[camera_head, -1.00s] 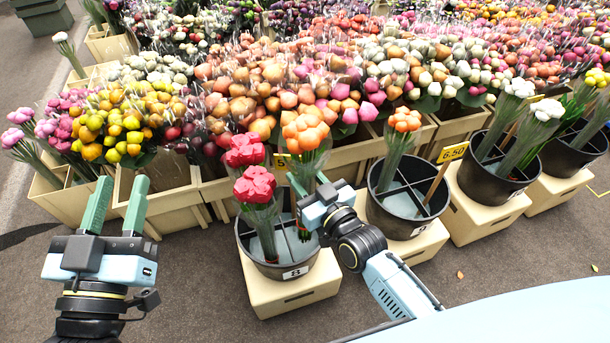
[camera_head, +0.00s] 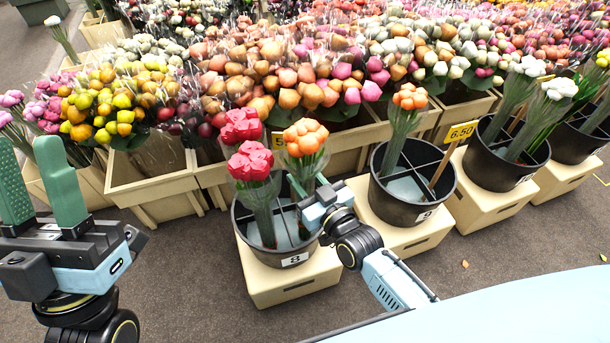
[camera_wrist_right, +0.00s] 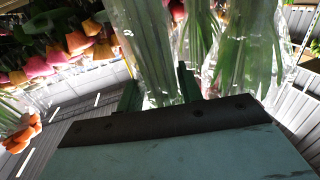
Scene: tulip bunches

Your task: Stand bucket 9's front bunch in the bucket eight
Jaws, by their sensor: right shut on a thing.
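Bucket eight (camera_head: 258,268) is a black divided bucket labelled 8, on a cream block. Two red bunches (camera_head: 249,161) stand in its left part. My right gripper (camera_head: 309,187) is shut on an orange bunch (camera_head: 305,137), held upright over the right part of this bucket. The wrist view shows wrapped stems (camera_wrist_right: 148,45) between the fingers. Bucket 9 (camera_head: 395,207), to the right, holds one orange bunch (camera_head: 409,97) at its back. My left gripper (camera_head: 36,150) is open and empty at the left.
A yellow price sign (camera_head: 461,132) stands in bucket 9. More black buckets with white bunches (camera_head: 560,88) are at the right. Wooden crates (camera_head: 150,190) packed with tulips line the back. Grey pavement (camera_head: 190,270) is clear between my left arm and bucket eight.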

